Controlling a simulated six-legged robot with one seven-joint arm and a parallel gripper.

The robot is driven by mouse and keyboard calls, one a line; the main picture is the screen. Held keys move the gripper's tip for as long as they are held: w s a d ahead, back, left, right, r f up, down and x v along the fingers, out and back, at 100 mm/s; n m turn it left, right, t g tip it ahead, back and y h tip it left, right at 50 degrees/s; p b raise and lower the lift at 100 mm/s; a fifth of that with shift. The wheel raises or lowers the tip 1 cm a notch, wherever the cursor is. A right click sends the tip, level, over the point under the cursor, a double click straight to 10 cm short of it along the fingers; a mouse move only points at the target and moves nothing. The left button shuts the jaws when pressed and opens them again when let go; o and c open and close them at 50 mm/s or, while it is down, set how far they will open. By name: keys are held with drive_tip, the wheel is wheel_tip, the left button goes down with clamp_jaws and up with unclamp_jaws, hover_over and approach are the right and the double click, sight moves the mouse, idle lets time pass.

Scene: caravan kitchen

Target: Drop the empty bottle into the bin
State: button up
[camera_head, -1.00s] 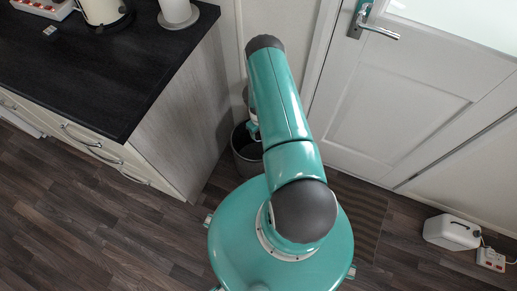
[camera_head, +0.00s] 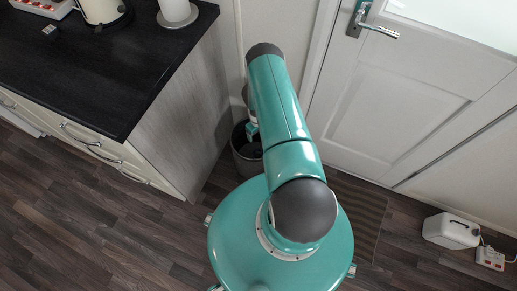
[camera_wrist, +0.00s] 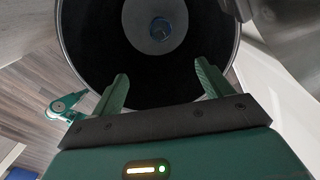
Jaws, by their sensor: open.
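The bin (camera_head: 240,166) is a dark round bucket on the floor by the end of the counter, partly behind my arm in the head view. In the wrist view I look down into the bin (camera_wrist: 75,45), with its black inner wall and grey bottom. A small bluish round shape (camera_wrist: 161,29), which looks like the bottle, shows inside at the bin's bottom. My gripper (camera_wrist: 163,82) is over the bin's near side, its two green fingers wide apart with nothing between them. In the head view my arm hides most of the gripper.
The black-topped counter (camera_head: 100,75) stands close to the left of the bin. A white door (camera_head: 400,110) is at the right. A white canister (camera_head: 452,231) and a socket strip (camera_head: 490,258) lie on the floor at far right. Open floor (camera_head: 80,225) lies at lower left.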

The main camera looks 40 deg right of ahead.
wheel_tip(320, 180, up, 14)
idle(0.5)
drive_tip(key=shift+f, duration=0.1)
